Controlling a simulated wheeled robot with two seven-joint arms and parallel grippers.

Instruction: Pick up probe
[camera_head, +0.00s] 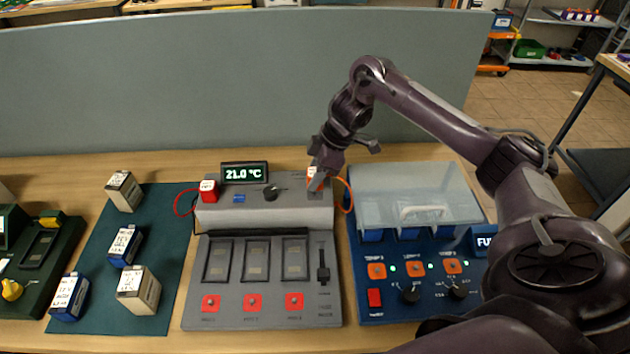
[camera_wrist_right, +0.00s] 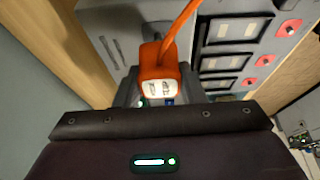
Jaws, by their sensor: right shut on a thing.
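My right gripper (camera_head: 318,180) reaches down from the right over the back right corner of the grey tester (camera_head: 262,218). It is shut on an orange probe (camera_head: 312,173) with a white label and an orange cable. In the right wrist view the probe (camera_wrist_right: 158,70) sits at the jaws, with its cable running upward; the gripper tips are mostly hidden behind it. I cannot tell whether the probe is clear of its holder. A red probe (camera_head: 208,189) with a red cable stands at the tester's back left. My left gripper is not in view.
A blue charger (camera_head: 375,315) with a clear lid stands right of the tester. Several battery packs (camera_head: 138,289) stand on or near a dark green mat (camera_head: 100,318) at left. A grey partition (camera_head: 200,90) rises behind the table.

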